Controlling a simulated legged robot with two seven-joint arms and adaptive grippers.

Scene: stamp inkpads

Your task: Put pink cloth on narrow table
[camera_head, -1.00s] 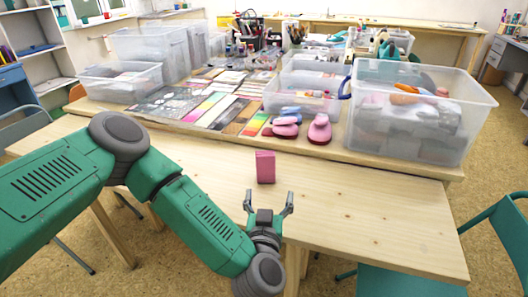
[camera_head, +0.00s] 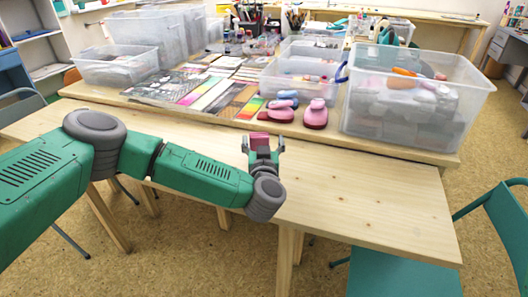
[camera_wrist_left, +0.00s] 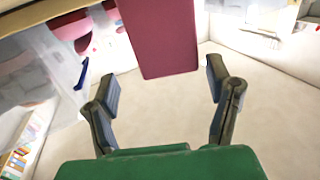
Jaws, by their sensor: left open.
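A pink box-shaped block (camera_head: 259,137) is the only thing in view that could be the pink cloth; no soft, draped cloth shows. It is by the narrow light-wood table (camera_head: 370,205), close to the raised shelf behind. My left gripper (camera_head: 263,145) is open, in front of the block, and hides its lower part in the head view. In the left wrist view the block (camera_wrist_left: 158,38) shows between and beyond the two spread fingers, with gaps on both sides. Whether it rests on the table cannot be told now. My right gripper is not in view.
Two pink punches (camera_head: 316,114) stand on the wide table behind, near a clear bin (camera_head: 410,125) at the right. Coloured sheets (camera_head: 205,92) lie to the left. The narrow table's right part is bare. A teal chair (camera_head: 495,225) stands at right.

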